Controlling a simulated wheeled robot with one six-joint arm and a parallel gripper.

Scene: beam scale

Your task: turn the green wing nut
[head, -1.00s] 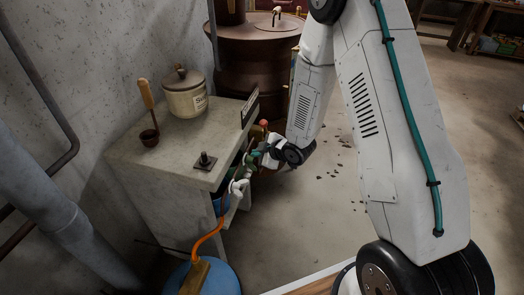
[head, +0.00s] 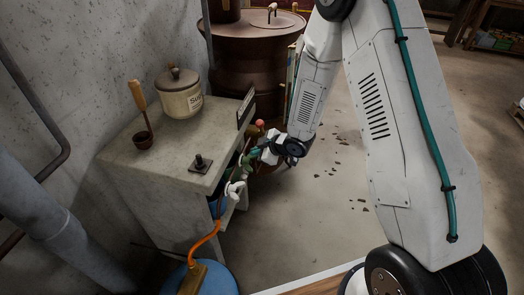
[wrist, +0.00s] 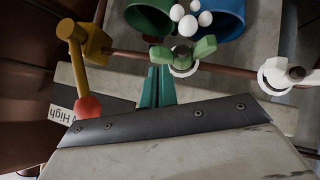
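The green wing nut (wrist: 183,53) sits on a copper-coloured pipe in the wrist view, its two wings spread left and right above a white ring. My gripper (wrist: 153,72) has teal fingers close together, with no clear gap and nothing seen between them. The fingertips lie just below and left of the wing nut in that picture; whether they touch it I cannot tell. In the head view my gripper (head: 251,158) is beside the bench's right side, and the green wing nut cannot be clearly told from the fingers.
A white wing nut (wrist: 285,74) is to the right on the pipe. A yellow lever with a red knob (wrist: 88,107) is to the left. Green and blue bins (wrist: 222,18) and white balls lie beyond. The concrete bench (head: 165,150) carries a jar (head: 180,93) and ladle.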

